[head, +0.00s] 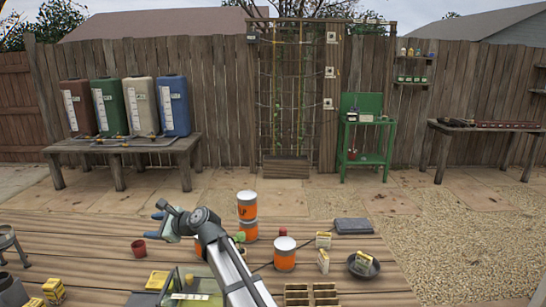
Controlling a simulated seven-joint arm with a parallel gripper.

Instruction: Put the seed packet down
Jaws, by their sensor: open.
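My gripper (161,213) is at the left end of my arm, above the left middle of the wooden table (100,250). It is open, and I see no packet between its fingers. Several small yellow and white packets, likely seed packets, are on the table. One packet (53,289) is at the front left and another (157,280) is beside the green tray. Two more stand at the right, a rear one (323,240) and a nearer one (323,261). I cannot tell which packet the task means.
Orange and white cans (284,258) stand near my arm, two of them stacked (247,204). A red cup (138,248) stands below my gripper in the picture. A green tray (205,282) and a divided wooden box (311,297) are in front. Bare table shows at left.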

